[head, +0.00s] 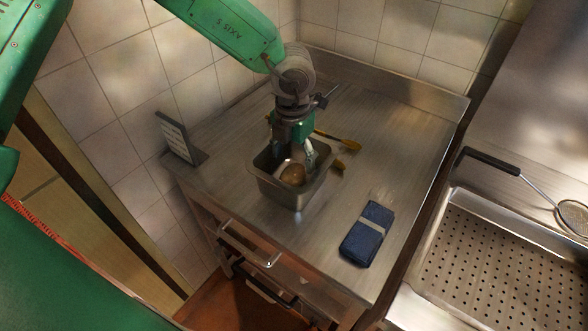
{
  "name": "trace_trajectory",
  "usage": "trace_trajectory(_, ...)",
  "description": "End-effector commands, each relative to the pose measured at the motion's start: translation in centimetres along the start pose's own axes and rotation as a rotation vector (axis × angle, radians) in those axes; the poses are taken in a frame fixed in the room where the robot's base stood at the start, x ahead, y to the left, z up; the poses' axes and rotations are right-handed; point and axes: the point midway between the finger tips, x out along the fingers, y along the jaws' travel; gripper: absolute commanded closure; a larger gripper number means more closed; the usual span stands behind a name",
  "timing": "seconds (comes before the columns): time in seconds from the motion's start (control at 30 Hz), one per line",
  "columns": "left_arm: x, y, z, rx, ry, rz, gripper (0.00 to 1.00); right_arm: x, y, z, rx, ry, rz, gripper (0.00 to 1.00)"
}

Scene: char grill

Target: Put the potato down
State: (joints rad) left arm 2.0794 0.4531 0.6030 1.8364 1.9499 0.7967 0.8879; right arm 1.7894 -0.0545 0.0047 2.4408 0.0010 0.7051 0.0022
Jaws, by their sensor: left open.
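A brown potato (292,174) rests inside a small, deep steel pan (297,195) on the steel worktop. My left gripper (298,160) reaches down over the pan from above, with its fingers spread at the pan's opening. The fingers are close to the potato; whether they touch it is hard to tell. The far part of the pan is partly hidden by the gripper. My right gripper is not in view.
Yellow-handled tongs (336,140) lie behind the pan. A dark blue folded cloth (368,234) lies at the front right. A small sign (177,138) stands at the left by the tiled wall. A perforated steel tray (500,262) and a strainer (573,215) are at the right.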

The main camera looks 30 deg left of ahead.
Motion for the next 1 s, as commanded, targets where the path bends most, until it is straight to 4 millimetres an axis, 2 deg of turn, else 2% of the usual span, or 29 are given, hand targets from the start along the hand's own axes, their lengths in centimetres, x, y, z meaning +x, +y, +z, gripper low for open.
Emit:
trace_trajectory(0.1,-2.7,0.0,0.1,0.000,-0.003,-0.001,0.35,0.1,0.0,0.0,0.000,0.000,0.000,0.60)
trace_trajectory(0.33,-5.9,0.0,0.1,0.001,-0.001,-0.001,0.35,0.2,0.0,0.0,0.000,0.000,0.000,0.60)
trace_trajectory(0.5,-6.6,0.0,0.0,0.001,0.003,0.000,0.35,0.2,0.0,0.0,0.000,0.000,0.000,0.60)
trace_trajectory(1.0,-6.6,0.0,0.0,0.001,0.002,0.000,0.35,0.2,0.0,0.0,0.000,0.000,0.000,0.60)
